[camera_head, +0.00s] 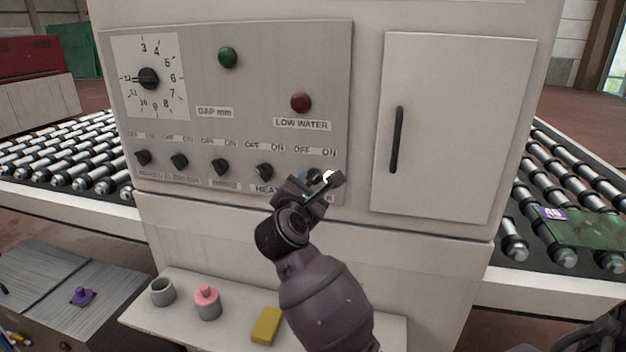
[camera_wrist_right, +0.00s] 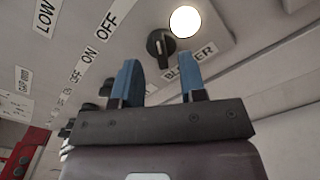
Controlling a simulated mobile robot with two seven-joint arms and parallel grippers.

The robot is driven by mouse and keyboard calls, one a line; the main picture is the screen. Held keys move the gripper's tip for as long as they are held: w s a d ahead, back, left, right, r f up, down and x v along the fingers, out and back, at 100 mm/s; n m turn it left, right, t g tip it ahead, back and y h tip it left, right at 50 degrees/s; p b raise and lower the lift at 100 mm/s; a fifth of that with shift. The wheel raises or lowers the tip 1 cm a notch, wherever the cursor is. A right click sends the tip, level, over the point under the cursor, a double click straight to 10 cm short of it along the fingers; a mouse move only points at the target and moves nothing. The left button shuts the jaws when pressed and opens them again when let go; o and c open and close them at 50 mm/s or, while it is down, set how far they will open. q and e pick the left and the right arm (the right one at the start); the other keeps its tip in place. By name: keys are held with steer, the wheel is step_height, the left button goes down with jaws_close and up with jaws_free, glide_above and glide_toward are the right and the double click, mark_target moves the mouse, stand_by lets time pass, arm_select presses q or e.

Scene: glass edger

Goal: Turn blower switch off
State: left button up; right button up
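The blower switch is a black rotary knob (camera_wrist_right: 160,45) on the grey control panel (camera_head: 260,85), beside the BLOWER label (camera_wrist_right: 190,65). In the head view it is mostly hidden behind my right gripper (camera_head: 316,188) at the panel's lower right. In the right wrist view the blue fingers of my right gripper (camera_wrist_right: 158,62) are spread apart, with the knob just beyond and between their tips. Nothing is held, and I cannot tell whether a finger touches the knob. A round white light (camera_wrist_right: 185,22) glows next to the knob. My left gripper is not in view.
Several similar knobs, including the HEAT knob (camera_head: 264,171), line up to the left. A cabinet door with a black handle (camera_head: 397,140) is at right. Below, a shelf holds a pink-topped jar (camera_head: 207,303), a grey cup (camera_head: 162,292) and a yellow block (camera_head: 266,326).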

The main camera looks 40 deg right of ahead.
mark_target(314, 179)
steer(key=shift+x, duration=1.65)
steer(key=shift+c, duration=0.4)
jaws_close()
